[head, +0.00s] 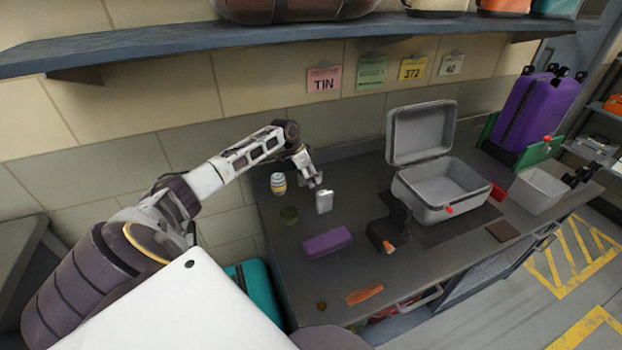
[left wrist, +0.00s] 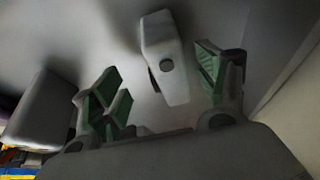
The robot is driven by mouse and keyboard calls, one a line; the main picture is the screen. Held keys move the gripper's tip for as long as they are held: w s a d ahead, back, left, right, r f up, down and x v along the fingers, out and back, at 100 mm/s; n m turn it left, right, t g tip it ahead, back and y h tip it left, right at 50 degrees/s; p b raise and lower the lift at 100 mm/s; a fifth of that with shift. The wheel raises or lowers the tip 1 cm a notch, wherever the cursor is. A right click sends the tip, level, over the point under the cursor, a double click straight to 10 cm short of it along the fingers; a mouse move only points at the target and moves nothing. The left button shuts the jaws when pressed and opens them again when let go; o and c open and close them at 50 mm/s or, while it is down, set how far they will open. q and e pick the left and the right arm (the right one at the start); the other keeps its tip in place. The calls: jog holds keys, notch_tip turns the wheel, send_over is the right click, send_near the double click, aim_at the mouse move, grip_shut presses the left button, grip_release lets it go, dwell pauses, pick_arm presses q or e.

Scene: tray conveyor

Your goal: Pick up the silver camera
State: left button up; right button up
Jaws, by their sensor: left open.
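The silver camera (head: 324,202) stands upright on the dark worktop in the head view, near the back left. In the left wrist view the camera (left wrist: 168,62), pale with a round dark lens, shows between the two green-padded fingers. My left gripper (head: 313,181) is open and just above and behind the camera. In the left wrist view the open left gripper (left wrist: 160,92) has clear gaps on either side of the camera, so it does not grip it. My right gripper is not in view.
A purple box (head: 327,242) lies in front. A black device (head: 386,236) and an open grey case (head: 445,190) are to the right. A shelf (head: 200,45) overhangs the back.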

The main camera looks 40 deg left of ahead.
pick_arm(q)
jog(key=shift+w+d+f, duration=0.15)
jog(key=shift+w+f, duration=0.05)
jog(key=shift+f, duration=0.45)
jog(key=c, duration=1.2)
jog(key=shift+o, duration=0.2)
jog(key=shift+r, duration=0.85)
notch_tip(320, 180, up, 8)
jog(key=shift+r, duration=0.2)
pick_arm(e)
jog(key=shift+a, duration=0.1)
